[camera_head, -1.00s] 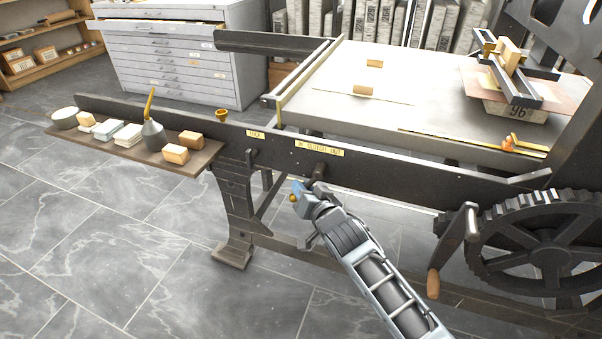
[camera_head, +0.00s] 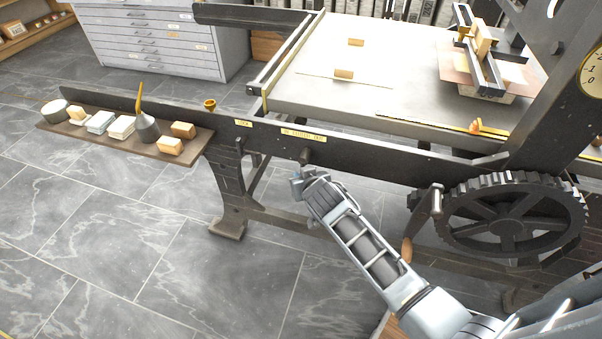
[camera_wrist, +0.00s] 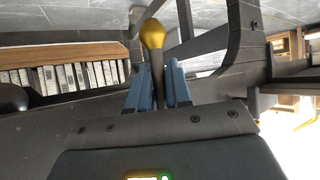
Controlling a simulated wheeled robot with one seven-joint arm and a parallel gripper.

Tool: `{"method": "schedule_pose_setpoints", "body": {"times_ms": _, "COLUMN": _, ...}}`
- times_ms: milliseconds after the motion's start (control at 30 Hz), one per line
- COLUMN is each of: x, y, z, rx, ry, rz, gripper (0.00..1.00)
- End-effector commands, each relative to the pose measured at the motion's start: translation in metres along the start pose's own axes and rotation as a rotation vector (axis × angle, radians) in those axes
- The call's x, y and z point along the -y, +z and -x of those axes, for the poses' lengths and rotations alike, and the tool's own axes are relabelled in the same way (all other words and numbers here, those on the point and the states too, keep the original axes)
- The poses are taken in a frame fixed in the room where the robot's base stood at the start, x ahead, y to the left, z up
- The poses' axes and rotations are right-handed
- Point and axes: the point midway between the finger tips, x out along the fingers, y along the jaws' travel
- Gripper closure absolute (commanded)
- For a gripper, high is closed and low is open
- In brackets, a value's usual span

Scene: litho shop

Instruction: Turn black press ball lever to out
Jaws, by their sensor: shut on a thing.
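The ball lever is a dark rod with a brass-yellow ball (camera_wrist: 153,34) at its end, seen in the wrist view. My gripper (camera_wrist: 158,88) has its blue fingers shut on the rod, with the ball standing out beyond the fingertips. In the head view my gripper (camera_head: 302,178) is just below the dark pivot boss (camera_head: 306,156) on the black press's side rail, and it hides the lever and ball. A yellow plate marked IN CLUTCH OUT (camera_head: 303,135) is above the boss.
A toothed wheel (camera_head: 512,228) and a crank with a wooden handle (camera_head: 407,250) are right of my arm. A side shelf (camera_head: 190,158) with blocks and an oil can is at the left. The floor below the rail is open at the left.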

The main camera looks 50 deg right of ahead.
Motion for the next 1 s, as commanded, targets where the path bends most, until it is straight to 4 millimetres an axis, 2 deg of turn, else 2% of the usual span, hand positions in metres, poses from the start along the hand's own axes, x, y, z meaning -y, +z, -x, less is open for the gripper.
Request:
{"method": "schedule_pose_setpoints", "body": {"times_ms": 433, "x": -0.001, "y": 0.001, "z": 0.0, "rx": 0.007, "ry": 0.005, "rz": 0.005, "gripper": 1.0}}
{"method": "schedule_pose_setpoints", "body": {"times_ms": 467, "x": -0.001, "y": 0.001, "z": 0.0, "rx": 0.007, "ry": 0.005, "rz": 0.005, "gripper": 0.78}}
{"method": "schedule_pose_setpoints", "body": {"times_ms": 500, "x": -0.001, "y": 0.001, "z": 0.0, "rx": 0.007, "ry": 0.005, "rz": 0.005, "gripper": 0.75}}
{"method": "schedule_pose_setpoints", "body": {"times_ms": 767, "x": -0.001, "y": 0.0, "z": 0.002, "rx": 0.006, "ry": 0.004, "rz": 0.005, "gripper": 0.75}}
{"method": "schedule_pose_setpoints", "body": {"times_ms": 867, "x": -0.001, "y": 0.0, "z": 0.01, "rx": 0.006, "ry": 0.004, "rz": 0.006, "gripper": 0.75}}
{"method": "schedule_pose_setpoints", "body": {"times_ms": 1000, "x": -0.001, "y": 0.001, "z": 0.032, "rx": 0.006, "ry": 0.004, "rz": 0.006, "gripper": 0.75}}
